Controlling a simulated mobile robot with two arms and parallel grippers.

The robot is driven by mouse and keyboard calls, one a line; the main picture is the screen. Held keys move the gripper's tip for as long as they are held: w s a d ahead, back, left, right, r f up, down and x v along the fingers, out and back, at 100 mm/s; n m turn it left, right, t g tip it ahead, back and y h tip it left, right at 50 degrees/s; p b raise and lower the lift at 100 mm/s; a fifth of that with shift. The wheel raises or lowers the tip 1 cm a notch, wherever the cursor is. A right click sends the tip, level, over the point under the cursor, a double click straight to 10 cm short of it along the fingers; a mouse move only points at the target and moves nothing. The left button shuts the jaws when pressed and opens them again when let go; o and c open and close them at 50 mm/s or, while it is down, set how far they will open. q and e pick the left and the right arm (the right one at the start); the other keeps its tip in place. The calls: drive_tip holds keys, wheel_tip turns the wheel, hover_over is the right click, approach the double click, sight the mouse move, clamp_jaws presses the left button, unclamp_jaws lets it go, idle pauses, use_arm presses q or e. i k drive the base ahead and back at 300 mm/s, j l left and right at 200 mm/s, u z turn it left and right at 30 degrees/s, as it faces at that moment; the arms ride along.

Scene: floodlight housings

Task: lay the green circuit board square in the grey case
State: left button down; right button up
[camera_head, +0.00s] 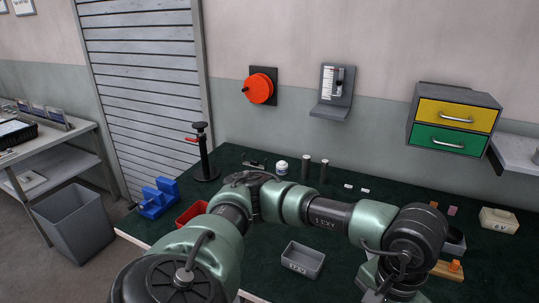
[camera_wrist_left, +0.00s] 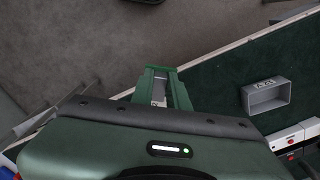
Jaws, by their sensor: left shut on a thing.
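An open grey case (camera_head: 303,259) with dark marks on its front wall sits on the dark green bench top, and it also shows at the right of the left wrist view (camera_wrist_left: 266,95). My left arm arches across the bench in the head view; its gripper is hidden there. In the left wrist view my left gripper (camera_wrist_left: 162,92) is shut on a green piece, which seems to be the circuit board (camera_wrist_left: 161,70), seen small and partly hidden by the gripper body. It is apart from the case, to its left in that view. My right gripper is not in view.
A red bin (camera_head: 190,215), a blue holder (camera_head: 158,197) and a black stand (camera_head: 205,155) are at the bench's left. A second grey box (camera_head: 455,241), an orange-topped wooden block (camera_head: 449,269) and a beige box (camera_head: 498,220) are at right. Bench around the case looks clear.

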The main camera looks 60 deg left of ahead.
sight(303, 260)
drive_tip(key=u, duration=1.1)
drive_tip(key=i+l+u, duration=0.5)
drive_tip(key=l, duration=0.15)
drive_tip(key=i+l+u, duration=0.25)
drive_tip(key=k+l, duration=0.05)
drive_tip(key=l, duration=0.05)
